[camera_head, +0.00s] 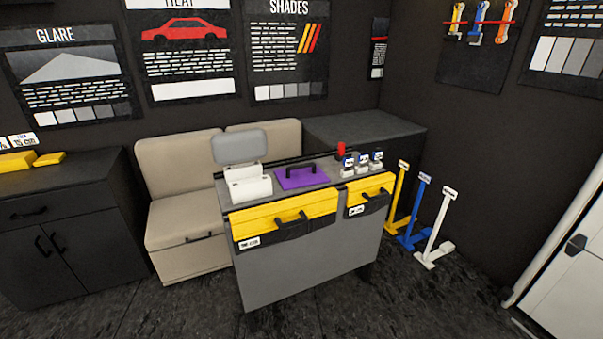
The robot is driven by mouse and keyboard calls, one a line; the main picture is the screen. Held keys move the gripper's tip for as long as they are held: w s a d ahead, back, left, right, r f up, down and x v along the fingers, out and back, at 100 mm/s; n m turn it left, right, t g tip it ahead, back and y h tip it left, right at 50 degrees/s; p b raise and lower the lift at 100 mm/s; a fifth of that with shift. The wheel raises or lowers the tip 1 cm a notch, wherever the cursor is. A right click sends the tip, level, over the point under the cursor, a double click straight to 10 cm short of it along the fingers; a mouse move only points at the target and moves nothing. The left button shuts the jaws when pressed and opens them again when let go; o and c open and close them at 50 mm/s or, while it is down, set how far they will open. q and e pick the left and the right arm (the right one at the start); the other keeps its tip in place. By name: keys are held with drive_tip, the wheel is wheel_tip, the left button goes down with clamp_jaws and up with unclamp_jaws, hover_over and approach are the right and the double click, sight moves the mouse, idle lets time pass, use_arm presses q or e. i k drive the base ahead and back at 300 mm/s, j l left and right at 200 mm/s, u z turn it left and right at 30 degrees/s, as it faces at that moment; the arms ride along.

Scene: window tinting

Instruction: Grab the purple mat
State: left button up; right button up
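The purple mat (297,181) lies flat on the grey top of the desk (258,212), near its middle. A dark handle-like bar (300,167) shows over the mat; whether it is part of the mat I cannot tell. Neither of my grippers shows in the head view.
A white device with a grey screen (246,183) stands left of the mat; small bottles (362,165) stand right. The desk has yellow drawers (283,219). A beige bench (178,215) is behind left. Yellow, blue and white stands (435,233) are at right. The floor in front is clear.

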sight(296, 176)
drive_tip(key=i+l+u, duration=0.15)
drive_tip(key=l, duration=0.3)
drive_tip(key=i+l+u, duration=0.1)
drive_tip(key=i+l, duration=0.25)
drive_tip(key=l, duration=0.15)
drive_tip(key=i+l+u, duration=0.15)
drive_tip(key=l, duration=0.35)
drive_tip(key=i+l+u, duration=0.1)
drive_tip(key=i+l, duration=0.15)
drive_tip(key=l, duration=0.25)
drive_tip(key=i+l+u, duration=0.15)
drive_tip(key=l, duration=0.4)
drive_tip(key=i+l+u, duration=0.15)
drive_tip(key=l, duration=0.4)
drive_tip(key=i+l+u, duration=0.1)
drive_tip(key=l, duration=0.45)
drive_tip(key=i+l+u, duration=0.15)
drive_tip(key=l, duration=0.45)
